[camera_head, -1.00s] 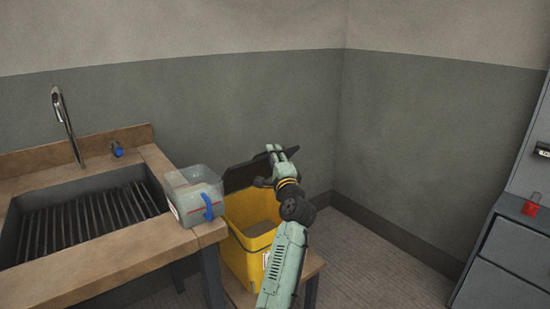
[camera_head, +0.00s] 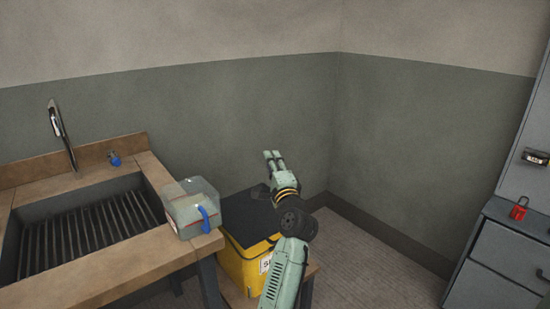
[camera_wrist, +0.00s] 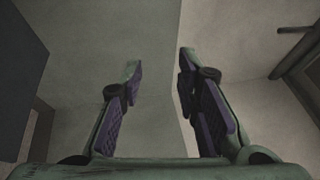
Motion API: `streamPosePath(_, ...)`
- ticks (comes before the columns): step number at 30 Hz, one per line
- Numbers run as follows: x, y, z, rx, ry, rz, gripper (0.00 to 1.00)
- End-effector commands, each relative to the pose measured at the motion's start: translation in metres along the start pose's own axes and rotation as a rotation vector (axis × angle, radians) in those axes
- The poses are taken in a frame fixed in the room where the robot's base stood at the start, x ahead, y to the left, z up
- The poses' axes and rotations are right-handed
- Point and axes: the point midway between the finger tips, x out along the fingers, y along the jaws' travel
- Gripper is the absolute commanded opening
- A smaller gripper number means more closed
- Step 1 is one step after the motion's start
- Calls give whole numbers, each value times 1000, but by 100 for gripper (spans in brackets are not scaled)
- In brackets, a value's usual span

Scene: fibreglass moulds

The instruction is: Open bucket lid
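The yellow bucket (camera_head: 240,270) stands on a low wooden stand just right of the sink counter. Its dark lid (camera_head: 247,213) lies flat over the top, and the inside of the bucket is hidden. My arm crosses in front of the right side of the bucket and lid. My gripper (camera_head: 272,155) is up above and behind the lid, apart from it. In the wrist view my gripper (camera_wrist: 160,83) is open, with its purple finger pads wide apart and nothing between them.
The sink (camera_head: 90,225) and tap (camera_head: 61,135) are at left. A grey cabinet with a red item (camera_head: 519,209) stands at right. The floor between is clear.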

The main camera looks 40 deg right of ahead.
Motion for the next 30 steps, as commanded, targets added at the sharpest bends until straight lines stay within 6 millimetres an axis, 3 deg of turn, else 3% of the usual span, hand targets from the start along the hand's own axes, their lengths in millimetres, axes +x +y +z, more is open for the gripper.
streamPosePath(21, -36, -34, 6, -1, 0, 2, 30)
streamPosePath(30, -43, -39, 7, 0, -1, 4, 30)
